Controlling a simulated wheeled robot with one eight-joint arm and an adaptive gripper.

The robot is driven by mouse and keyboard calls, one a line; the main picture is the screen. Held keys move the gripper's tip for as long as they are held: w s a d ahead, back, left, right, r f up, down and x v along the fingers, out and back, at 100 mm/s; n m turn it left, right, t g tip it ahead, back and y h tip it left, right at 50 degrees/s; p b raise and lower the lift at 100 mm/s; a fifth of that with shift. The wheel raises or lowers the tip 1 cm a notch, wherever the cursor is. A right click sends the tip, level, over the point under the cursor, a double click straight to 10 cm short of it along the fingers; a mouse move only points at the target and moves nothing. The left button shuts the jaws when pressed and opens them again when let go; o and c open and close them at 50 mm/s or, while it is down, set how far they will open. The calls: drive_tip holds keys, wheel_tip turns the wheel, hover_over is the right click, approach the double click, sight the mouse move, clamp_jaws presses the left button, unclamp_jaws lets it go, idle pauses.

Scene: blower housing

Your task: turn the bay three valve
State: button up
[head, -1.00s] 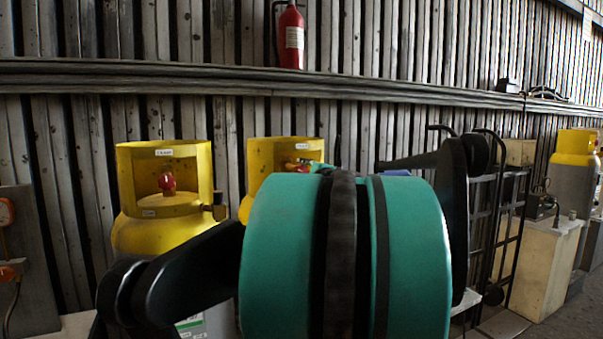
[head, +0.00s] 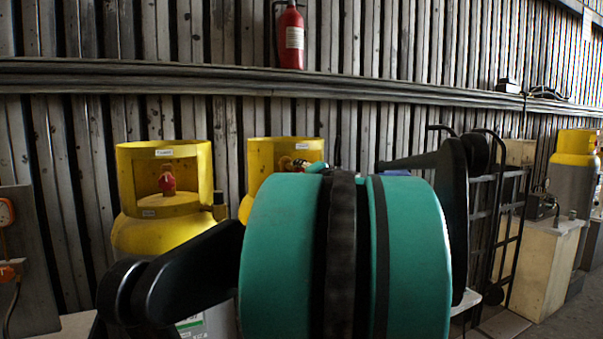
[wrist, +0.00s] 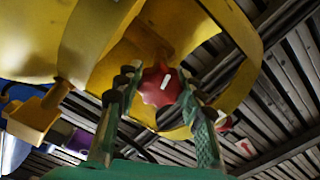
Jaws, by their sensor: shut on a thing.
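In the wrist view, the two green-grey fingers of my gripper (wrist: 158,92) stand on either side of a red valve knob (wrist: 162,84) with a white mark, and are shut on it. The knob sits inside the yellow collar of a gas cylinder (wrist: 95,45). In the head view, my green arm hides most of the second yellow cylinder (head: 262,160); the gripper and knob show only in part near its collar opening. The label on that collar is too small to read surely.
Another yellow cylinder (head: 160,228) with its own red valve (head: 167,180) stands to the left. A red extinguisher (head: 290,38) hangs above on the ribbed wall. A hand truck (head: 497,215) and a pale cabinet (head: 543,265) stand to the right, with another yellow cylinder (head: 575,145) beyond.

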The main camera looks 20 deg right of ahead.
idle(0.3)
drive_tip(key=o, duration=1.2)
drive_tip(key=s, duration=1.2)
drive_tip(key=shift+d, duration=0.2)
